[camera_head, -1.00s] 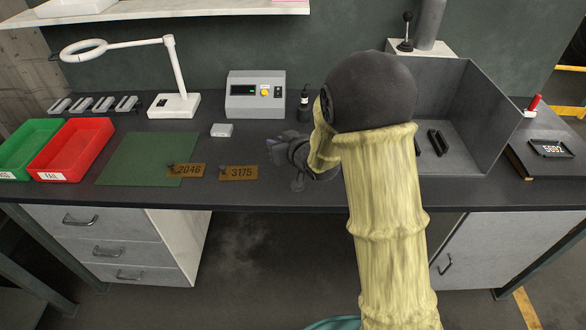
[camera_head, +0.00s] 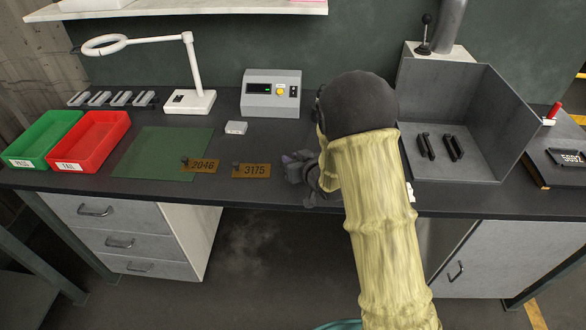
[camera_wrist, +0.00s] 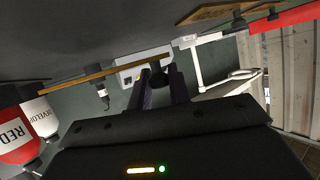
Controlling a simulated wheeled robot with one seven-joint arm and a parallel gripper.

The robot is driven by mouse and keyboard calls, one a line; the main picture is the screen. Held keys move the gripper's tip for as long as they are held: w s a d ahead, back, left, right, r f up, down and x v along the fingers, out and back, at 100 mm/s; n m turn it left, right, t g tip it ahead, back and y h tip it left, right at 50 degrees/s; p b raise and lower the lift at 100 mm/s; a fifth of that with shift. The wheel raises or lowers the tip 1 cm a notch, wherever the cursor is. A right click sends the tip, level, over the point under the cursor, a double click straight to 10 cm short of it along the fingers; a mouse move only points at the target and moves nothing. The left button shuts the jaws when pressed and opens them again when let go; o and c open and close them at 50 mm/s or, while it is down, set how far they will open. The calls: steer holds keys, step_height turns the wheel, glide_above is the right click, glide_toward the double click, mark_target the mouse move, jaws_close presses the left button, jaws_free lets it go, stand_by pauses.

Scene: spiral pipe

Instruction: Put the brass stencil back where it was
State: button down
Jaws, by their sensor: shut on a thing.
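In the wrist view my gripper (camera_wrist: 159,88) is shut on the dark knob (camera_wrist: 158,73) of a brass stencil (camera_wrist: 92,77), seen nearly edge-on. In the head view my gripper (camera_head: 298,166) is over the bench front, right of the stencil 3175. My arm hides the held stencil there, so its number cannot be read. Whether it touches the bench is unclear. Two other brass stencils, 2046 (camera_head: 205,166) and 3175 (camera_head: 256,171), lie side by side with dark knobs at their left ends. The 2046 overlaps the right edge of the green mat (camera_head: 150,150).
Red (camera_head: 95,140) and green (camera_head: 45,138) trays stand left, with a lamp (camera_head: 190,102) and grey control box (camera_head: 271,95) behind. An open grey booth (camera_head: 490,165) stands right, beside a dark case (camera_head: 548,168) marked 5692. Red-labelled (camera_wrist: 14,135) and white (camera_wrist: 40,117) bottles show in the wrist view.

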step_height(320, 180, down, 4)
steer(key=shift+r, duration=0.15)
steer(key=c, duration=1.3)
jaws_free()
steer(key=b+v, duration=0.1)
steer(key=v, duration=1.1)
steer(key=shift+r, duration=0.15)
